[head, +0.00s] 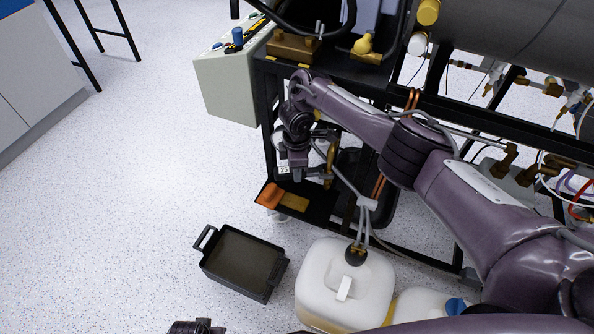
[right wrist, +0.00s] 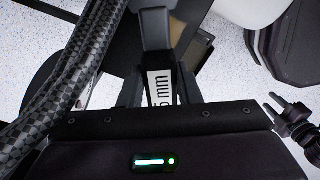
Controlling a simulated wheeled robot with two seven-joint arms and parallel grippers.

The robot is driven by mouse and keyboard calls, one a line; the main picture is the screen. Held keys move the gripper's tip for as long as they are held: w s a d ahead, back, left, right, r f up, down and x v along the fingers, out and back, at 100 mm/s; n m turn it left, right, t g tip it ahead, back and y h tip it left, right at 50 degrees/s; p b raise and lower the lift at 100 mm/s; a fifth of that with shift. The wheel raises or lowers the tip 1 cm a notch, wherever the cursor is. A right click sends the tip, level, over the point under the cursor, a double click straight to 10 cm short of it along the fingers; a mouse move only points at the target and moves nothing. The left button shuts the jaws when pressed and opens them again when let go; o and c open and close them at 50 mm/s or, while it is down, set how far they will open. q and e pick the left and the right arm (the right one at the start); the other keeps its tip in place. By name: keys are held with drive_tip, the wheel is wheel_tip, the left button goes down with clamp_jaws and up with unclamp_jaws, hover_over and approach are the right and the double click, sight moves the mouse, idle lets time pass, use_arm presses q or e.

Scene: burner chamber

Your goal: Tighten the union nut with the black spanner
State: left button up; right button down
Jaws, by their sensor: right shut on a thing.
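My right gripper (head: 297,172) is at the lower left of the black frame, pointing down. In the right wrist view its fingers (right wrist: 160,90) are shut on the black spanner (right wrist: 156,28), whose white label (right wrist: 160,86) with "mm" shows between them. A dark ribbed part (head: 196,327) at the bottom edge may be my left gripper, mostly cut off.
A black open tray (head: 211,267) lies on the speckled floor. A white canister (head: 330,285) with tubes stands right of it. An orange and brass piece (head: 270,194) is on the lower shelf. A control box (head: 225,90) stands at the upper left. The left floor is clear.

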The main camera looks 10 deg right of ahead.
sight(278, 171)
drive_tip(key=shift+w+f+m, duration=0.1)
drive_tip(key=shift+w+m, duration=0.2)
drive_tip(key=shift+s+r, duration=0.15)
drive_tip(key=shift+r, duration=0.05)
drive_tip(key=shift+s+p, duration=0.15)
drive_tip(key=shift+p, duration=0.25)
drive_tip(key=shift+n, duration=0.4)
drive_tip(key=shift+f, duration=0.1)
drive_tip(key=shift+a, duration=0.3)
drive_tip(key=shift+w+a+b, duration=0.15)
drive_tip(key=shift+a+b, duration=0.7)
drive_tip(key=shift+a, duration=0.25)
drive_tip(key=shift+w+a+b, duration=0.15)
drive_tip(key=shift+a+b, duration=0.65)
drive_tip(key=shift+a, duration=0.3)
